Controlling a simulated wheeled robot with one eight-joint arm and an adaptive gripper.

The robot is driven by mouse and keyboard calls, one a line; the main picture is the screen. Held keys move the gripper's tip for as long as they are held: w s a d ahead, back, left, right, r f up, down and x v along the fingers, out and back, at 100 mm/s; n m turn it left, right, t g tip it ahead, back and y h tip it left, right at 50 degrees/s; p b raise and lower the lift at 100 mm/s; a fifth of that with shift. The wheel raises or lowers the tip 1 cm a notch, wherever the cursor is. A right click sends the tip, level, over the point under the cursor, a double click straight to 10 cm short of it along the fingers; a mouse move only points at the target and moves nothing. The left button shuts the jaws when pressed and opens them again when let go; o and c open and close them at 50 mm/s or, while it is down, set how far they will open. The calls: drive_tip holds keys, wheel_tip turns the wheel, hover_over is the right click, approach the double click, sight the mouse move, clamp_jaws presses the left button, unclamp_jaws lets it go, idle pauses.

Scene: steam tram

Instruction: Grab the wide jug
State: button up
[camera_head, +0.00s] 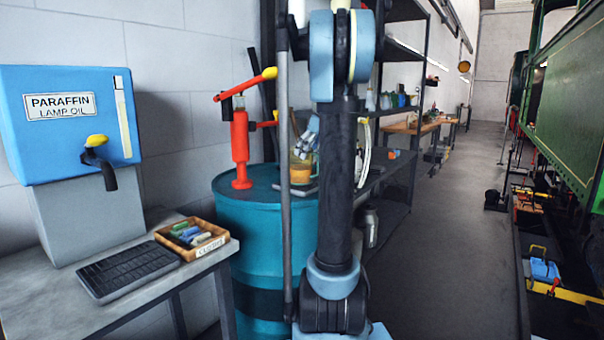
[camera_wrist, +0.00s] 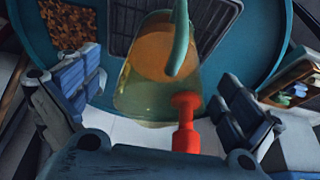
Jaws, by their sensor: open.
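The wide jug (camera_wrist: 132,98) is see-through yellow-green with orange contents and a green handle (camera_wrist: 180,42). In the wrist view it stands on the teal drum (camera_wrist: 262,62). In the head view the jug (camera_head: 299,168) shows only in part, behind my arm. My gripper (camera_wrist: 158,85) is open, with one blue-padded finger to the left of the jug and one to the right. Neither finger visibly touches it. In the head view my gripper (camera_head: 308,137) is at the jug's upper part.
A red hand pump (camera_head: 240,148) stands on the drum, left of the jug. A red part (camera_wrist: 186,125) shows close to the jug in the wrist view. A dark grate (camera_wrist: 172,25) lies by the jug. A table (camera_head: 150,295) holds a paraffin tank (camera_head: 70,150) and a wooden tray (camera_head: 220,236).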

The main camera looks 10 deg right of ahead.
sight(303, 163)
drive_tip(key=x, duration=0.4)
drive_tip(key=shift+a, duration=0.45)
drive_tip(key=shift+w+a+f, duration=0.15)
drive_tip(key=shift+f, duration=0.4)
drive_tip(key=shift+c, duration=0.6)
drive_tip(key=c, duration=1.1)
drive_tip(key=shift+o, duration=0.2)
